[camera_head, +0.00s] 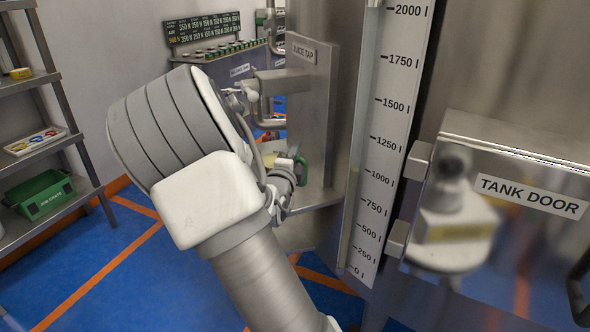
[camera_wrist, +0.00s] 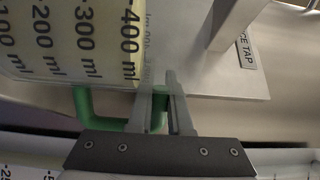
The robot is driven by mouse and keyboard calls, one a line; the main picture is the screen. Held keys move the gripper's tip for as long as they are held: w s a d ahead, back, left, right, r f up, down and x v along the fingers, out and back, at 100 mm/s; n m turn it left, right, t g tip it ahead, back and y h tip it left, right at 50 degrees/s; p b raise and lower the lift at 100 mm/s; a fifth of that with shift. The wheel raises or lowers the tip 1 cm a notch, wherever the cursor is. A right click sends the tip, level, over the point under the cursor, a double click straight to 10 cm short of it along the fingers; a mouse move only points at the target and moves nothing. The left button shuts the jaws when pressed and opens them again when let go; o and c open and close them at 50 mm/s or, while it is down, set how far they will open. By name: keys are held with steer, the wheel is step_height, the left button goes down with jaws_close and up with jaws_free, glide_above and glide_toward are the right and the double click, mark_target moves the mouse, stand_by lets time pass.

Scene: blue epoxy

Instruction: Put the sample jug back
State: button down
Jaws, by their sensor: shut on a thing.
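The sample jug (camera_wrist: 60,45) lies sideways across the top left of the wrist view, clear with black ml marks. Pale yellow content reaches about the 400 ml mark. Its green handle (camera_wrist: 84,108) runs between the fingers of my gripper (camera_wrist: 170,90), which is shut on it. In the head view the green handle (camera_head: 303,171) shows beside my wrist, in front of the metal juice tap stand (camera_head: 312,115). My arm hides most of the jug there. The juice tap label also shows in the wrist view (camera_wrist: 245,50).
A tank with a level scale (camera_head: 385,140) and a tank door (camera_head: 520,215) stands close on the right. A shelf rack (camera_head: 75,150) at the left holds a green crate (camera_head: 42,196). Blue floor is clear at lower left.

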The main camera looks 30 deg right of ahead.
steer(key=shift+w+d+f+b, duration=0.2)
steer(key=shift+w+f, duration=0.1)
steer(key=shift+f, duration=0.55)
steer(key=shift+w+d+f+b, duration=0.15)
steer(key=shift+w+f, duration=0.2)
steer(key=shift+f, duration=0.5)
steer(key=shift+w+d+f+b, duration=0.1)
steer(key=shift+w+f+b, duration=0.15)
steer(key=shift+f, duration=0.6)
steer(key=shift+f, duration=0.2)
steer(key=c, duration=0.8)
jaws_free()
steer(key=shift+c, duration=0.2)
